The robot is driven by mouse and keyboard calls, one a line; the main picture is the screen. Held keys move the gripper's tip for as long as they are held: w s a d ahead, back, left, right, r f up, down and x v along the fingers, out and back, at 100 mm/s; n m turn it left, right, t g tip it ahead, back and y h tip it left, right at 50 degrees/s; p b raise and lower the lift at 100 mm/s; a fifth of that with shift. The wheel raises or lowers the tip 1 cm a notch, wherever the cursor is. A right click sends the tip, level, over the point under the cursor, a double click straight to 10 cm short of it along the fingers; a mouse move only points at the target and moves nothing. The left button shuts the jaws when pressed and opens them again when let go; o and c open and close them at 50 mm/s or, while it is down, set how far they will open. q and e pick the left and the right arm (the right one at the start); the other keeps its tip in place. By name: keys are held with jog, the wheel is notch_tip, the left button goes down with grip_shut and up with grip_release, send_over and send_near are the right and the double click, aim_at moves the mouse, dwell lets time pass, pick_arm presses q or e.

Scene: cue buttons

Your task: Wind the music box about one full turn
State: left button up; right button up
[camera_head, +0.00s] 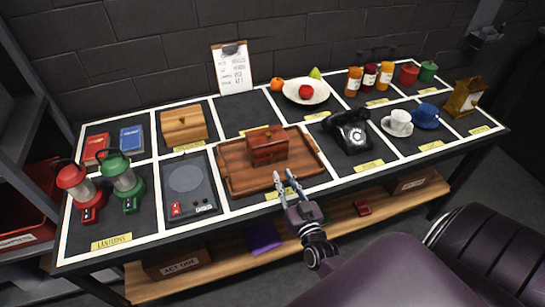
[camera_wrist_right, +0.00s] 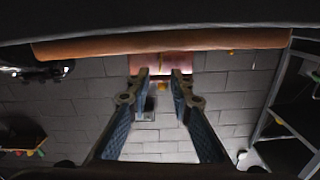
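A red-brown box (camera_head: 267,146), which looks like the music box, sits upright on a brown wooden tray (camera_head: 238,184) in the middle of the table's front row. A small yellowish detail shows on it; I cannot make out a crank or key. My right gripper (camera_head: 284,175) is in front of the tray's front edge, open and empty, its fingers pointing toward the box. In the right wrist view my gripper (camera_wrist_right: 160,73) has its two fingers apart, with the reddish box (camera_wrist_right: 163,66) beyond the tips and the tray (camera_wrist_right: 230,41) along the top. My left gripper is not in view.
Left of the tray are a dark device with a round plate (camera_head: 186,178) and red and green lanterns (camera_head: 124,181). A wooden box (camera_head: 184,125) stands behind. A black telephone (camera_head: 350,132) is right of the tray. A lower wooden shelf (camera_head: 345,224) runs under the table.

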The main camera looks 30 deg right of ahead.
aim_at(274, 159)
jog(key=x, duration=0.6)
jog(key=shift+w+r+p, duration=0.1)
jog(key=shift+r+p, duration=0.05)
jog(key=shift+p, duration=0.25)
jog(key=shift+w, duration=0.35)
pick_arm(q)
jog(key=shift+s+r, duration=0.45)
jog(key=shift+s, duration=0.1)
pick_arm(e)
grip_shut()
